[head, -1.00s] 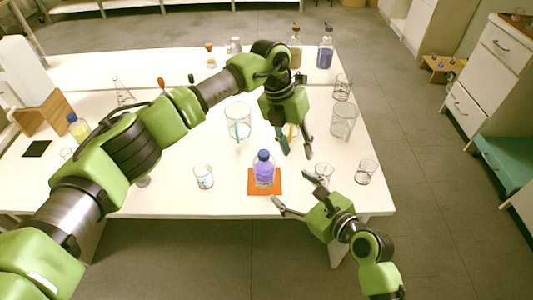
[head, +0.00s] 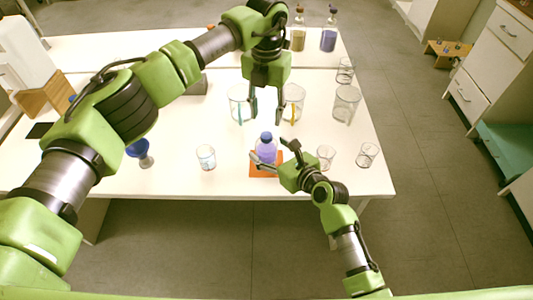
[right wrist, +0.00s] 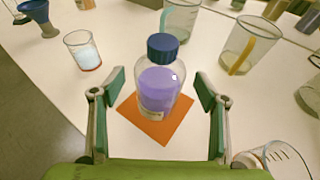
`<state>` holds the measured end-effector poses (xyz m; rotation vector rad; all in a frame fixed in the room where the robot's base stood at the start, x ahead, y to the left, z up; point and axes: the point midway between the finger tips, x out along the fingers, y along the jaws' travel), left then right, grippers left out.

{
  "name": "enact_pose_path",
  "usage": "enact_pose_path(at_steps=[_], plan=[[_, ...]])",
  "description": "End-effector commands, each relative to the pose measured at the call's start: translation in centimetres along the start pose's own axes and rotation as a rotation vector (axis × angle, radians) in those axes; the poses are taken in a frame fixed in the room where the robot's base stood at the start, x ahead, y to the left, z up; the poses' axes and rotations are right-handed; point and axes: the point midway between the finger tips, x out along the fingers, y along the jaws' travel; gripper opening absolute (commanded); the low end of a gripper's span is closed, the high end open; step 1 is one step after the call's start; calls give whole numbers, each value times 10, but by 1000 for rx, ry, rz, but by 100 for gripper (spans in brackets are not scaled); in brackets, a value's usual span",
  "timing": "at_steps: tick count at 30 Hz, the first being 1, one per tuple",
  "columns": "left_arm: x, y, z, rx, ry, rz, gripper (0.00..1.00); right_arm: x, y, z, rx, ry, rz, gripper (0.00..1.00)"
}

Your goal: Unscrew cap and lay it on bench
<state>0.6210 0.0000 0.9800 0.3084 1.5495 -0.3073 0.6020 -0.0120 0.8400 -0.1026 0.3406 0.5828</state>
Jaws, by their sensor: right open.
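A clear bottle of purple liquid (head: 266,152) stands upright on an orange mat (head: 257,171) near the bench's front edge. Its blue cap (right wrist: 163,44) is on its neck. My right gripper (head: 270,155) is open in front of the bottle. In the right wrist view its fingers (right wrist: 158,105) stand apart on either side of the bottle, not visibly touching it. My left gripper (head: 265,120) points down above and behind the bottle, fingers apart and empty. The white bench (head: 150,185) carries everything.
A small beaker (head: 206,157) and a blue funnel (head: 139,150) stand left of the mat. Small glass beakers (head: 367,155) stand to its right. Larger beakers (head: 346,103) with sticks stand behind. Bare bench lies between the small beaker and the mat.

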Motion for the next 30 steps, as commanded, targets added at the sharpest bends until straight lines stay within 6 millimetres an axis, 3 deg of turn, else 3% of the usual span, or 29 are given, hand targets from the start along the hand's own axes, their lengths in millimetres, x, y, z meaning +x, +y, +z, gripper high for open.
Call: enact_pose_path(at_steps=[6, 17, 25, 30], plan=[[0, 0, 0, 0, 0, 0, 38, 20, 0, 0, 0, 0, 0, 67], [0, 0, 0, 0, 0, -1, 38, 23, 0, 0, 0, 0, 0, 67], [0, 0, 0, 0, 0, -1, 38, 23, 0, 0, 0, 0, 0, 0], [0, 0, 0, 43, 0, -1, 38, 23, 0, 0, 0, 0, -1, 0]])
